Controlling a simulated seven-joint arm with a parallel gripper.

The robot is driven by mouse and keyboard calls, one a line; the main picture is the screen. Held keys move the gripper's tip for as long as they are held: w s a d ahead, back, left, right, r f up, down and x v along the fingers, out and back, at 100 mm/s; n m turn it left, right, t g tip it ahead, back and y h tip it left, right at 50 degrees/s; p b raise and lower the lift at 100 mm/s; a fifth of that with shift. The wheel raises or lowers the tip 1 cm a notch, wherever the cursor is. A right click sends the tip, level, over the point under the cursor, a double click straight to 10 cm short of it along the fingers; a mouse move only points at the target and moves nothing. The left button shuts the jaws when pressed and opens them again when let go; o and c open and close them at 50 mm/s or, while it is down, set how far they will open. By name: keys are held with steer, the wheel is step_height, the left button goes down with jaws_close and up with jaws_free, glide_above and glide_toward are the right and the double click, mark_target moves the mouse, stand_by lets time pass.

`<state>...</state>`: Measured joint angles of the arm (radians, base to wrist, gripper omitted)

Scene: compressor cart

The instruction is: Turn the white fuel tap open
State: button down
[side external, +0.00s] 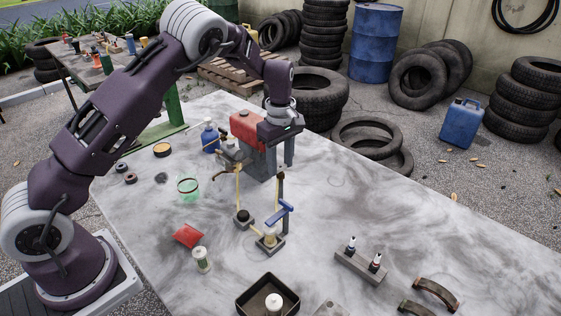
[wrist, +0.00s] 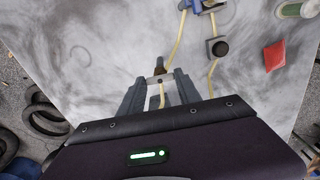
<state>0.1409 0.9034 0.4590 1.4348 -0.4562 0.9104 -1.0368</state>
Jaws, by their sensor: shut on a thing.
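My gripper (wrist: 160,84) points down beside the red fuel tank (side external: 245,127) on its grey stand. In the wrist view its two grey fingers are closed around a small pale piece (wrist: 159,78), which appears to be the white fuel tap. A dark stub (wrist: 159,64) and a yellow hose (wrist: 179,40) extend from it. In the side view my gripper (side external: 281,155) hides the tap, so I cannot tell how far the tap is turned.
Yellow hoses run to a black-knobbed block (side external: 243,217) and a post with a blue lever (side external: 281,213).

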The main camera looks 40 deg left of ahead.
stand_by(0.3)
steer(key=c, duration=0.8)
jaws_free()
steer(key=shift+c, duration=0.2)
step_height(320, 180, up, 7)
steer(key=shift+r, duration=0.1)
steer(key=shift+r, duration=0.1)
step_height(320, 180, up, 6)
steer(key=m+t, duration=0.1)
steer(key=m, duration=0.1)
glide_above(280, 167)
steer(key=s, duration=0.3)
steer(key=s+d+r+m+t+h, duration=0.1)
steer(key=s+d+r+m, duration=0.3)
steer(key=s+r, duration=0.6)
steer(key=s+d+f+m+t+y, duration=0.1)
steer(key=s+m+t, duration=0.2)
steer(key=s+m, duration=0.8)
steer(key=s, duration=1)
steer(key=shift+d+f+t, duration=0.3)
steer(key=shift+f, duration=0.1)
